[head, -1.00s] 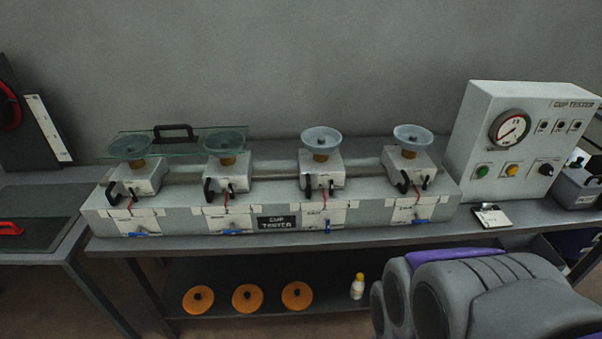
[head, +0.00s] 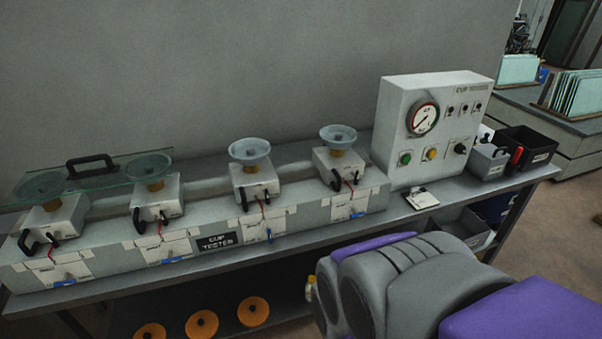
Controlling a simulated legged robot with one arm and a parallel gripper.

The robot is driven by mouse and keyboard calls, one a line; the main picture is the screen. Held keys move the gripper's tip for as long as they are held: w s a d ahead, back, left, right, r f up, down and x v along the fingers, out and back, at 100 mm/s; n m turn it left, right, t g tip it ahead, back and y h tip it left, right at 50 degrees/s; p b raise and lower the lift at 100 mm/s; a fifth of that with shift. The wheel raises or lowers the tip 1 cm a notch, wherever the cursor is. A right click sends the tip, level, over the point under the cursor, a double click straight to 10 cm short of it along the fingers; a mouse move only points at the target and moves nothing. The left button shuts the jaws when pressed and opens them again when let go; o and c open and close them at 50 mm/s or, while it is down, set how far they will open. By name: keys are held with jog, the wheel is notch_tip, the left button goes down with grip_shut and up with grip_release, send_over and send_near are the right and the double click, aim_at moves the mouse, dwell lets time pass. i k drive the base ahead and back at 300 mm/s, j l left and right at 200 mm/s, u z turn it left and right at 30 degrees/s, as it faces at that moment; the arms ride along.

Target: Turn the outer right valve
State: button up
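The cup tester (head: 218,243) is a long grey box on a bench, carrying several stations, each with a pale cup on top, a black lever and a small blue valve handle on the front. The outer right station (head: 338,165) has a cup and a black lever. Its blue valve (head: 357,214) is low on the front face, at the right end of the row. My folded arm fills the lower right of the head view, apart from the tester. My gripper is not in view.
A control box (head: 430,125) with gauge and knobs stands right of the tester. Beyond it are a grey bin (head: 488,162) and a black bin (head: 527,148). Orange discs (head: 202,323) lie on the lower shelf. A glass plate with black handle (head: 90,163) rests behind the left cups.

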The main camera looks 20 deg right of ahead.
aim_at(356, 214)
jog(key=j+z, duration=0.55)
jog(key=z, duration=0.25)
jog(key=j+z, duration=0.35)
jog(key=k+l, duration=0.05)
jog(key=l, duration=0.05)
